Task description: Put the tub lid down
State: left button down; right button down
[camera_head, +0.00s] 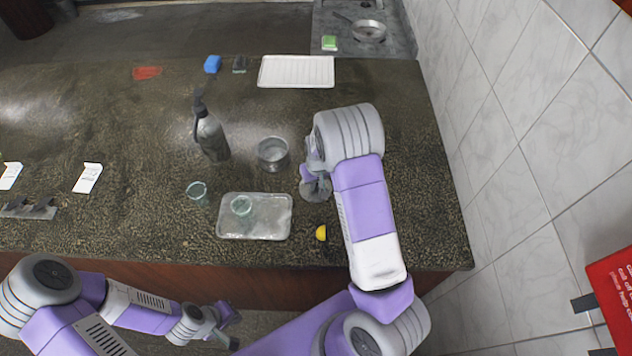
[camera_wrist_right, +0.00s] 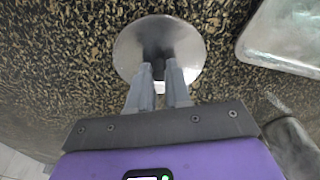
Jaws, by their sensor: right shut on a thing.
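The tub lid is a round grey metal disc with a dark knob, seen in the right wrist view (camera_wrist_right: 130,48) and partly behind my arm in the head view (camera_head: 313,192). My right gripper (camera_wrist_right: 160,72) is shut on the lid's knob. The lid is over the counter to the right of the tray; I cannot tell whether it touches the counter. The metal tub (camera_head: 273,155) stands uncovered behind the tray, left of my right gripper. My left gripper (camera_head: 231,329) is empty and looks open, low in front of the counter.
A metal tray (camera_head: 278,228) holds a glass cup (camera_head: 241,206), with another glass cup (camera_head: 197,192) beside it. A yellow lemon piece (camera_head: 321,232) lies near the front edge. A white ridged tray (camera_head: 296,72) lies at the back.

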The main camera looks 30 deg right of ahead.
jog(key=shift+f, duration=0.1)
jog(key=c, duration=1.5)
grip_release()
jog(key=shift+f, duration=0.15)
jog(key=o, duration=0.4)
jog(key=shift+r, duration=0.2)
jog(key=r, duration=0.4)
jog(key=s+r, duration=0.1)
jog(key=r, duration=0.7)
jog(key=shift+s+a+p, duration=0.15)
jog(key=shift+s+p, duration=0.25)
